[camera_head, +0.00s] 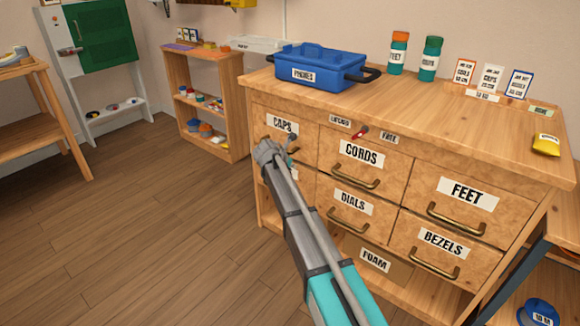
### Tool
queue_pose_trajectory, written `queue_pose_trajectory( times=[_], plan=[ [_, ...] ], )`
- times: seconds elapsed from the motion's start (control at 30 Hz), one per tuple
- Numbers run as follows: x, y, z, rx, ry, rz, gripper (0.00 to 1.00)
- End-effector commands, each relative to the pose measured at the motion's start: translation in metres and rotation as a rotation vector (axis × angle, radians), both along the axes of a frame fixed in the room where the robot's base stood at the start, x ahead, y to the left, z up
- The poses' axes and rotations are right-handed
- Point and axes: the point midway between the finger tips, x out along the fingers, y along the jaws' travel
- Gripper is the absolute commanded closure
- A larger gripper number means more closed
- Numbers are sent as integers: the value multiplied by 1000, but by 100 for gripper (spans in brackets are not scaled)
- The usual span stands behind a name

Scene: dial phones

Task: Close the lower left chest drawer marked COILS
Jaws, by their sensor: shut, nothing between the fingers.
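The wooden chest (265,98) stands at the centre right in the head view. Its lower left drawer (305,190), below CAPS, is mostly hidden behind my arm. Only a scrap of its label shows, so I cannot read COILS. How far this drawer stands out is unclear. My gripper (291,147) is shut and empty, in front of the chest's left column near the CAPS drawer (270,122). I cannot tell whether it touches a drawer front.
CORDS (385,160), DIALS (335,208), FEET (480,217) and BEZELS (415,258) drawers look closed. A FOAM box (390,275) sits beneath. A blue PHONES box (335,77) stands on top. Floor at left is clear; a low shelf (228,75) stands behind.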

Motion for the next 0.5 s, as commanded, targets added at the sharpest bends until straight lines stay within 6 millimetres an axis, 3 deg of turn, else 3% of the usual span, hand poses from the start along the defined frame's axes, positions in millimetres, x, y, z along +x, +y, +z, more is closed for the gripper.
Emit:
queue_pose_trajectory(
  times=[0.07,0.37,0.5],
  plan=[
    [0,-3,1,-8,-3,-5,100],
    [-24,19,2,1,2,-4,100],
    [-34,26,18,2,2,-3,100]
  ],
)
